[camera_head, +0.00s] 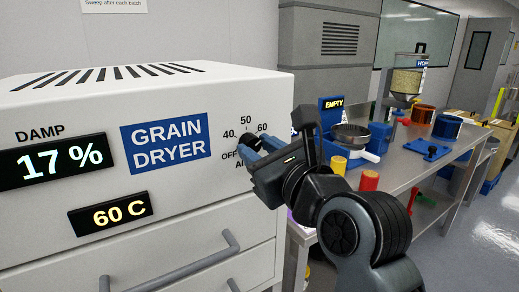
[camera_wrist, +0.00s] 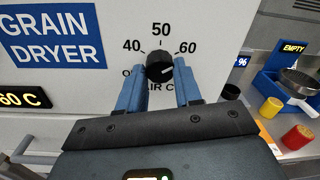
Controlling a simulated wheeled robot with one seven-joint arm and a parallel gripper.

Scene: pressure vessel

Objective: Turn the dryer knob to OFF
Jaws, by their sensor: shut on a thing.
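The grain dryer (camera_head: 165,85) is a white cabinet at the left with a dark round knob (camera_head: 246,140) on its front. In the wrist view the knob (camera_wrist: 160,66) sits between the blue fingers of my gripper (camera_wrist: 158,70). My gripper (camera_head: 252,147) is shut on the knob. Labels 40, 50 and 60 show above the knob. The OFF and AIR labels below it are partly hidden by the fingers. A pale mark on the knob seems to point right in the wrist view. The dryer's displays read 17 % DAMP (camera_head: 55,160) and 60 C (camera_head: 110,214).
Grey drawer handles (camera_head: 180,270) stick out below the knob. A metal bench (camera_head: 395,170) to the right holds a blue stand marked EMPTY (camera_head: 333,112), a metal pan (camera_head: 351,133), yellow (camera_head: 338,165) and red (camera_head: 369,181) cylinders, and a grain hopper (camera_head: 406,80).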

